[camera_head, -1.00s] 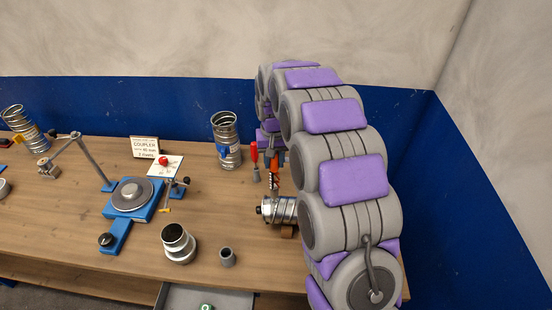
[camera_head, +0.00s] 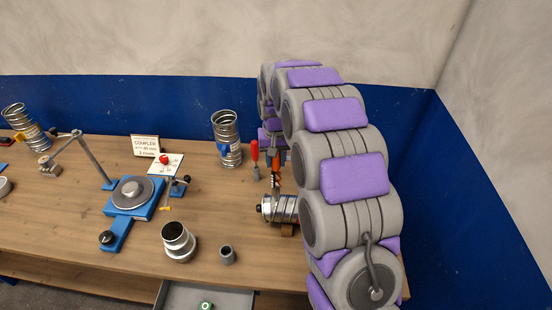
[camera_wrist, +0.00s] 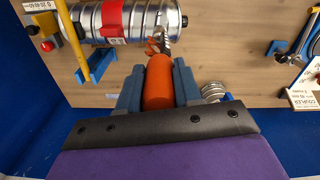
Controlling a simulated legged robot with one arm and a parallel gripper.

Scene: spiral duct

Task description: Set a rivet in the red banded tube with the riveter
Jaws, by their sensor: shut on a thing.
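My gripper (camera_wrist: 158,85) is shut on the orange-handled riveter (camera_wrist: 159,78). The riveter's metal nose points away from the gripper and reaches the near side of a silver spiral tube by its right end in the wrist view. I cannot tell whether it touches. A red band (camera_wrist: 113,20) wraps this tube (camera_wrist: 141,22). In the head view the tube (camera_head: 283,208) lies on its side at the bench's right, with the riveter (camera_head: 275,180) just above it. The gripper is mostly hidden behind my arm there.
A wooden block (camera_head: 288,230) sits under the tube. A red-handled tool (camera_head: 255,155) and an upright blue-banded tube (camera_head: 227,142) are behind it. A blue turntable device (camera_head: 131,196), a metal collar (camera_head: 178,241) and a small grey cup (camera_head: 227,255) stand to the left.

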